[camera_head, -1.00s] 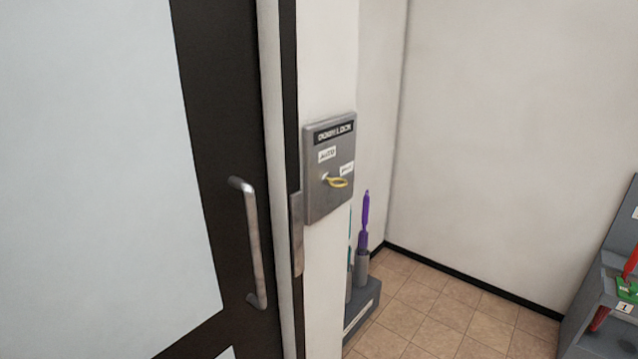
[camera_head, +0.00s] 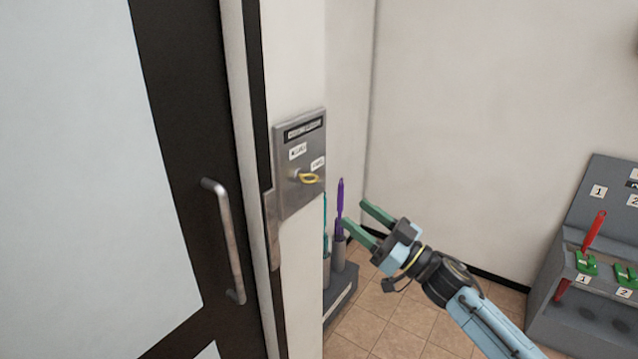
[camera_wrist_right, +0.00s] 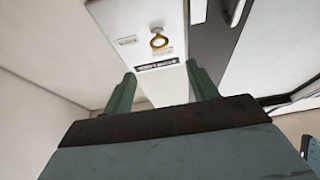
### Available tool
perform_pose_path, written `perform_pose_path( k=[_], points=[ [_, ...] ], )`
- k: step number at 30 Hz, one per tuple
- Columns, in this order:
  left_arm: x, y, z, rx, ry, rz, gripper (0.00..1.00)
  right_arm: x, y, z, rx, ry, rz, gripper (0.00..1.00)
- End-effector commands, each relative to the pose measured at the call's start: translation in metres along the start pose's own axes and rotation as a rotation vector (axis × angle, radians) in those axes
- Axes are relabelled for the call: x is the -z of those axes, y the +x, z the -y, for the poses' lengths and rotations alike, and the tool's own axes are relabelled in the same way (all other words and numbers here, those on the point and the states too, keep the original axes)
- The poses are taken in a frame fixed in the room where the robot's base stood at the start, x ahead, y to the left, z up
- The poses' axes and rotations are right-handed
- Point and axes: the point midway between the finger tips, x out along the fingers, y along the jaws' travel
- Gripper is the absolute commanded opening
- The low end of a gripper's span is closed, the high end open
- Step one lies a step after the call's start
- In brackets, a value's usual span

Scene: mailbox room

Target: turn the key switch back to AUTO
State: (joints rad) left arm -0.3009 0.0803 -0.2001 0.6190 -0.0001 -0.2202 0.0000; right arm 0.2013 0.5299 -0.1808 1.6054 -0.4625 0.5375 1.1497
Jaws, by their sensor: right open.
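The door-lock key switch (camera_head: 301,165) is a grey plate on the white wall post, right of the door. Its yellow-looped key (camera_head: 309,178) sits in the plate and points to the right, toward the right-hand label; the AUTO label (camera_head: 298,151) is above and to the left of it. My right gripper (camera_head: 355,217) is open and empty, to the right of and below the plate, apart from the key. In the right wrist view the key (camera_wrist_right: 160,41) shows upside down beyond the open fingers (camera_wrist_right: 163,88). My left gripper is not in view.
The door (camera_head: 180,120) has a metal handle (camera_head: 228,240) left of the plate. A grey holder (camera_head: 341,296) with purple and teal tools stands on the floor behind the post. A grey rack (camera_head: 560,290) with red and green items stands at the right.

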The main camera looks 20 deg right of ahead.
Motion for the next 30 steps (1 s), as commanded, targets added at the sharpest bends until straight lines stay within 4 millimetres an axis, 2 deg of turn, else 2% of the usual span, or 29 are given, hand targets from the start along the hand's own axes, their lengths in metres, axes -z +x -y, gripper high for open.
perform_pose_path(
  k=[9, 15, 21, 29, 30],
  points=[
    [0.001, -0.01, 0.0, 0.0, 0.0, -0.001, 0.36, 0.002, 0.07, -0.001, -0.003, 0.001, -0.003, 0.58],
    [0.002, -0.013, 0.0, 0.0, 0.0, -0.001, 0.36, 0.001, 0.1, -0.001, -0.004, 0.001, -0.001, 0.58],
    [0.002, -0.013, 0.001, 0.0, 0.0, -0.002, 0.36, 0.0, 0.113, -0.001, -0.004, 0.001, 0.0, 0.58],
    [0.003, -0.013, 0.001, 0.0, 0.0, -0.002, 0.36, -0.001, 0.114, -0.001, -0.004, 0.0, 0.001, 0.58],
    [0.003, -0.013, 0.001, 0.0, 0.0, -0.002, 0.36, -0.001, 0.114, -0.001, -0.004, 0.0, 0.001, 0.56]
  ],
)
